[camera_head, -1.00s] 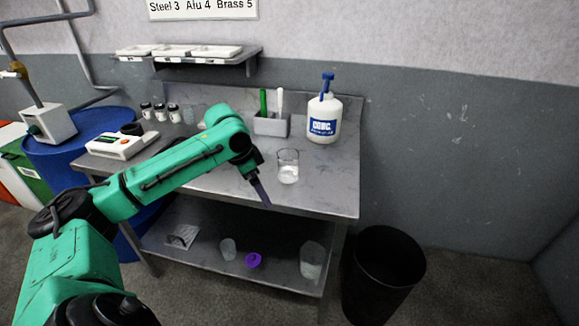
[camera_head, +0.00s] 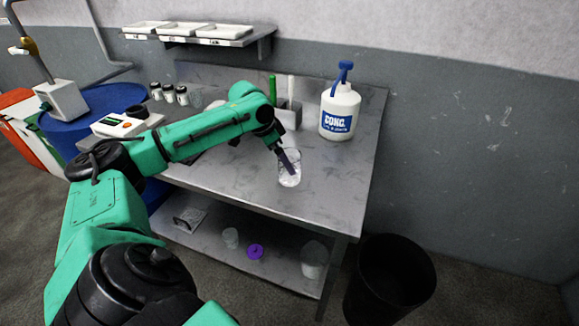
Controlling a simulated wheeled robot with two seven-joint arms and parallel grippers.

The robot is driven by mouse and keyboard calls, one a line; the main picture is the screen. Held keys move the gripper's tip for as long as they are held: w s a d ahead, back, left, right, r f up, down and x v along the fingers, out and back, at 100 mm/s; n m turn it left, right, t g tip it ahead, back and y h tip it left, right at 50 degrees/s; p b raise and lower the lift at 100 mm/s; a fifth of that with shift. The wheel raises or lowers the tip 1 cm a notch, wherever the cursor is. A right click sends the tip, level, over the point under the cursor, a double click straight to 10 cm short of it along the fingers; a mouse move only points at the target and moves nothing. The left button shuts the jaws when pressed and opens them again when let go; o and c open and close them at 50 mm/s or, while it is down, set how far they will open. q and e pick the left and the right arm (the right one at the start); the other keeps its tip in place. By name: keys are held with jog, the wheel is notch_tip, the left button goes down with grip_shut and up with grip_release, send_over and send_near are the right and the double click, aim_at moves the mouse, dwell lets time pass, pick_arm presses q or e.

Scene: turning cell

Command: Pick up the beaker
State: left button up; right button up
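A clear glass beaker (camera_head: 291,180) with some pale contents stands upright on the metal bench (camera_head: 235,190), near its front right. My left gripper (camera_head: 288,165) reaches in from the left and points down at the beaker. Its dark finger overlaps the beaker's rim and upper part. I cannot tell whether the finger is inside, in front of or touching the glass, nor whether the gripper is open or shut. My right gripper is not in view.
A white bottle (camera_head: 340,112) with a blue pump stands behind right of the beaker. A grey holder (camera_head: 290,118) is behind it. The lower shelf (camera_head: 275,262) holds glass vessels and a purple item (camera_head: 255,251). A black bin (camera_head: 393,280) stands right.

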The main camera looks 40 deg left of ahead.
pick_arm(q)
jog(key=p+x, duration=0.1)
jog(key=x, duration=0.3)
jog(key=shift+f, duration=0.3)
jog(key=shift+w+d+f, duration=0.1)
jog(key=shift+f, duration=0.25)
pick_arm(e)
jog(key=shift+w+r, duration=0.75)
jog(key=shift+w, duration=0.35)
pick_arm(q)
jog(key=c, duration=1.3)
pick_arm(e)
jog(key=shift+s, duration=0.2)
pick_arm(q)
jog(key=shift+w, duration=0.1)
